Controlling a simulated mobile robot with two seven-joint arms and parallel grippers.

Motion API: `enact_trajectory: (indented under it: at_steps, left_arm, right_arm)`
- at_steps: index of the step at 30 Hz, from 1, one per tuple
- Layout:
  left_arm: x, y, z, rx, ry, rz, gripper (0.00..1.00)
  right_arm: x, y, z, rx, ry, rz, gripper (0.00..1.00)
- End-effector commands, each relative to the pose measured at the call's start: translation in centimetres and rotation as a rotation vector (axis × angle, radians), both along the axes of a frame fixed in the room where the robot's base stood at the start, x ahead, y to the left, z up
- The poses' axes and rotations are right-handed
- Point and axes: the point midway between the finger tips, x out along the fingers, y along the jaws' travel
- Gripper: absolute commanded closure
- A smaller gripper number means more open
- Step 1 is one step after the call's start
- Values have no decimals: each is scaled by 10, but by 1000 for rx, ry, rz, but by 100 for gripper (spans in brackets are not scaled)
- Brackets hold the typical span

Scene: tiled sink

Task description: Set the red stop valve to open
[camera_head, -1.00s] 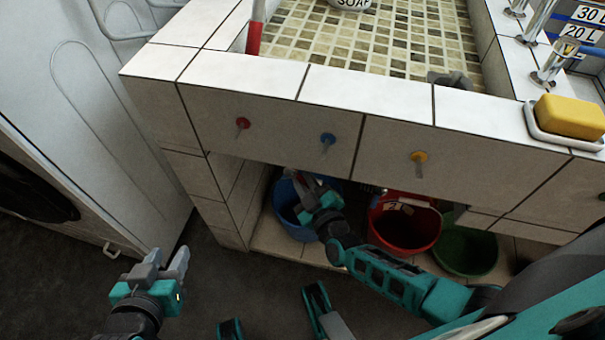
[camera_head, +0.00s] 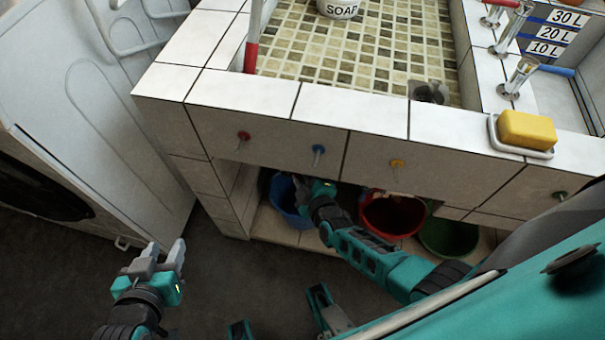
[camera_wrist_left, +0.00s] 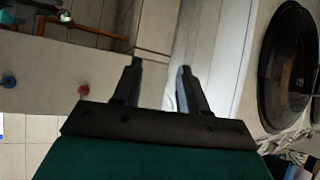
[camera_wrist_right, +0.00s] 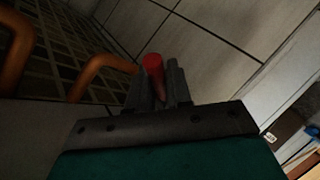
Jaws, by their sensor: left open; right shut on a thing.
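The red stop valve's handle (camera_wrist_right: 154,70) shows in the right wrist view as a red, rounded end between the fingers of my right gripper (camera_wrist_right: 154,84). The gripper is shut on it. In the head view my right gripper (camera_head: 318,190) reaches under the counter's front edge, and its fingertips and the valve are hidden there. My left gripper (camera_head: 165,256) is open and empty, low at the left in front of the washing machine; its two spread fingers also show in the left wrist view (camera_wrist_left: 159,75).
Orange pipes (camera_wrist_right: 98,75) run close to the right gripper. Red (camera_head: 243,136), blue (camera_head: 319,150) and yellow (camera_head: 397,164) hooks stick out of the tiled front (camera_head: 290,150). Blue (camera_head: 287,205), red (camera_head: 390,215) and green (camera_head: 447,238) buckets stand underneath. The floor is clear.

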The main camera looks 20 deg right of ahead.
Motion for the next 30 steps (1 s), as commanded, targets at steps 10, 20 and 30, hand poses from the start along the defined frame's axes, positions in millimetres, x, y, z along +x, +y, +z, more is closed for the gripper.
enact_trajectory:
  at_steps: [10, 20, 30]
  left_arm:
    - [1, -1, 1, -3, -2, 2, 57]
    - [1, 0, 11, 3, -9, -2, 57]
    - [-1, 14, 22, 31, -13, 15, 57]
  right_arm:
    - [1, 0, 1, 0, -1, 0, 60]
    - [-13, -1, 5, 2, 2, 0, 60]
    - [-82, -3, 29, 0, 2, 0, 60]
